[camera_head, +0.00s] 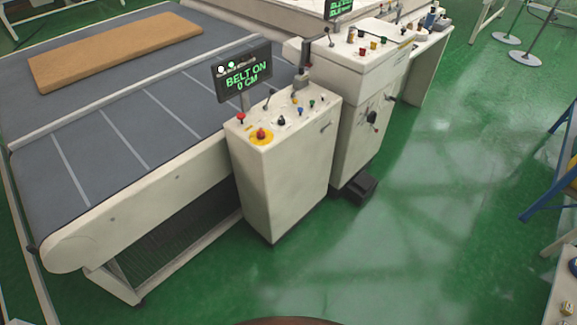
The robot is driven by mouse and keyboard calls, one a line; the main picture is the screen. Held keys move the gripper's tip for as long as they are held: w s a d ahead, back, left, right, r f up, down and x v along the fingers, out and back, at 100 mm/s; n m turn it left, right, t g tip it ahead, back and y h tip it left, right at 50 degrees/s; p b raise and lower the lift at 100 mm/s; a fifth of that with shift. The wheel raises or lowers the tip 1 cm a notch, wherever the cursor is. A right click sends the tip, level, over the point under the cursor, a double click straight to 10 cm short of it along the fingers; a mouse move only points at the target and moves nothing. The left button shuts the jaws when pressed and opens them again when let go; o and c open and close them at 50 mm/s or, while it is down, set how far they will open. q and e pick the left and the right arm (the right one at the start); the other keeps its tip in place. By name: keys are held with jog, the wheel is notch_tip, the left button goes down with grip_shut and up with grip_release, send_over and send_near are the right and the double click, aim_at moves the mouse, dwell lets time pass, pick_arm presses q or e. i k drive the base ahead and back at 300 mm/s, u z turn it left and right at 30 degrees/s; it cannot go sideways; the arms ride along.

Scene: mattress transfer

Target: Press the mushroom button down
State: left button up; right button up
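The mushroom button (261,133) is red and sits on a round yellow plate (262,140). It is near the front left corner of the sloped top of a white control cabinet (285,170). I cannot tell whether the button is pressed or raised. A smaller red knob (240,117) stands behind it to the left. A screen (242,74) above the cabinet reads "BELT ON 0 CM" in green. Neither of my grippers is in view.
A tan mattress (115,50) lies on the grey conveyor belt (110,150) at left. A second white cabinet (362,75) with knobs stands behind right. Several small levers and coloured buttons share the first cabinet's top. Green floor (430,210) is clear at right; blue frame (548,190) stands far right.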

aim_at(240, 117)
jog(key=u, duration=0.5)
jog(key=i, duration=1.1)
jog(key=z, duration=0.7)
